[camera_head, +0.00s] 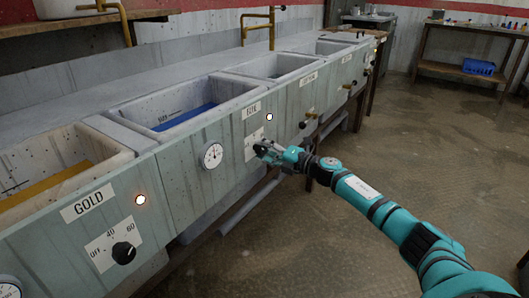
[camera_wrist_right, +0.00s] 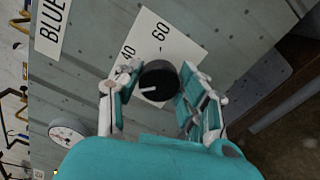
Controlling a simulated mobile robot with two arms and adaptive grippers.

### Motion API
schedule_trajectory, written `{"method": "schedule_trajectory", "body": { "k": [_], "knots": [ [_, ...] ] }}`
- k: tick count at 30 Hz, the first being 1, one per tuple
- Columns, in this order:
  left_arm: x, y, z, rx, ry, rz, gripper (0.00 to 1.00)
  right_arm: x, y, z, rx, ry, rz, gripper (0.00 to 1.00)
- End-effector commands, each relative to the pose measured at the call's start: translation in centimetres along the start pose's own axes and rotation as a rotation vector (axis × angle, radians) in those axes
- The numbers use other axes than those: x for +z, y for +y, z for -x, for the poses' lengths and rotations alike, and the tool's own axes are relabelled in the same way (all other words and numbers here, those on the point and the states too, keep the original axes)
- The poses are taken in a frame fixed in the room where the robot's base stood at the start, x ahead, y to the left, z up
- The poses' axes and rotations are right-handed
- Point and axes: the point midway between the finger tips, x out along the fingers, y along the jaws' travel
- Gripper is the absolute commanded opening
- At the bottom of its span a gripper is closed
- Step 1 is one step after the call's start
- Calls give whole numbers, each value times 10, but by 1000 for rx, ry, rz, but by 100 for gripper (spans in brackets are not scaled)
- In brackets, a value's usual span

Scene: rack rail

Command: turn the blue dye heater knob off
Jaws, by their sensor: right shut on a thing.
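The blue dye heater knob (camera_wrist_right: 158,80) is a round black knob with a white pointer line, on a white scale plate (camera_wrist_right: 165,35) marked 40 and 60. Its pointer faces left in the right wrist view, towards one finger; the off mark is not visible there. My right gripper (camera_wrist_right: 160,84) is shut on the knob, one finger on each side. My left gripper is not in view.
A gauge (camera_head: 212,155) sits left of the plate. The blue dye basin (camera_head: 250,88) is above. More knobs (camera_head: 302,125) lie farther along.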

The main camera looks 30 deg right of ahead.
Motion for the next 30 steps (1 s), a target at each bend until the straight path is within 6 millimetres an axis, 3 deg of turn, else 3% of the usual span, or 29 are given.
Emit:
{"method": "schedule_trajectory", "body": {
  "k": [12, 30],
  "knots": [
    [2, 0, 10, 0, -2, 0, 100, -2, -2, 0, -2, 4, 222, 7],
    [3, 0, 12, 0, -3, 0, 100, -2, -1, 0, -2, 6, 263, 7]
  ]
}}
